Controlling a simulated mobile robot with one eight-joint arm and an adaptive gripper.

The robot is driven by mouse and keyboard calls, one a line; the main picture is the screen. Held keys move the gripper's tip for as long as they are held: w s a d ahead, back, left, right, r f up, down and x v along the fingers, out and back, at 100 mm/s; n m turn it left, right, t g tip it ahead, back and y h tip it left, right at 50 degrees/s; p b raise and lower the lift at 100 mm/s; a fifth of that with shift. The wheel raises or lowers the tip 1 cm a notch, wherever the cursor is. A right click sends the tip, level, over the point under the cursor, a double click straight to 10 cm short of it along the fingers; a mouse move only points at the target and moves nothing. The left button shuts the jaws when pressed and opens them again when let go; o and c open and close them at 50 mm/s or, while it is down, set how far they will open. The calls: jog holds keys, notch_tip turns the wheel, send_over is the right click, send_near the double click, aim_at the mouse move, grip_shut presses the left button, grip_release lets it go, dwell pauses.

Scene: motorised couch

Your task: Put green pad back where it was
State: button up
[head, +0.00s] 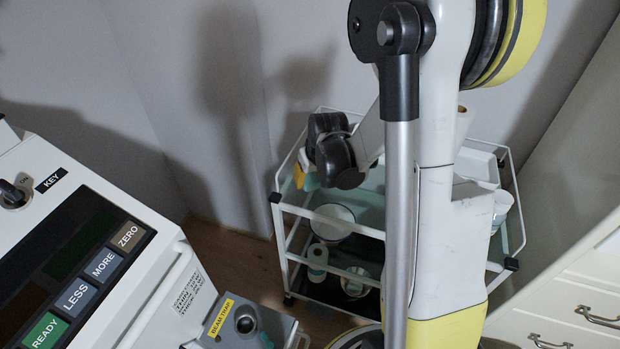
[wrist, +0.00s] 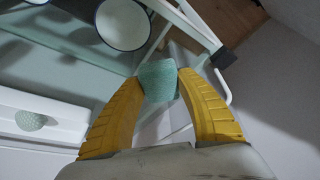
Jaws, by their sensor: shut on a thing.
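The green pad (wrist: 158,80) is pinched between the two yellow fingers of my gripper (wrist: 161,85) in the wrist view. It stands out past the fingertips, close to the trolley's white frame and corner. In the head view my gripper (head: 304,178) is at the upper left corner of the trolley (head: 279,188), mostly hidden by my own wrist, and a small part of the green pad (head: 311,183) shows below the finger. I cannot tell whether the pad touches the trolley.
A white bowl with a dark rim (wrist: 122,24) stands on the trolley, near the pad in the wrist view. A white tray (wrist: 62,125) holds a pale green ball (wrist: 30,120). A control console (head: 80,260) stands left and a drawer cabinet (head: 570,300) right in the head view.

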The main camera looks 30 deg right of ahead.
jog(key=o, duration=1.4)
jog(key=v, duration=1.2)
jog(key=shift+a, duration=0.1)
jog(key=s+a+r+t, duration=0.1)
jog(key=s+a+r, duration=0.1)
jog(key=s+a, duration=0.2)
jog(key=s+a+r+n, duration=0.1)
jog(key=s+a+r, duration=0.1)
jog(key=s+a, duration=0.2)
jog(key=s+a+r+t, duration=0.1)
jog(key=s+a+r, duration=0.1)
jog(key=s+a, duration=0.3)
jog(key=shift+a+r+n+t+y, duration=0.15)
jog(key=shift+a, duration=0.25)
jog(key=shift+a+r+n+t+y, duration=0.15)
jog(key=shift+a+r, duration=0.05)
jog(key=shift+a, duration=0.25)
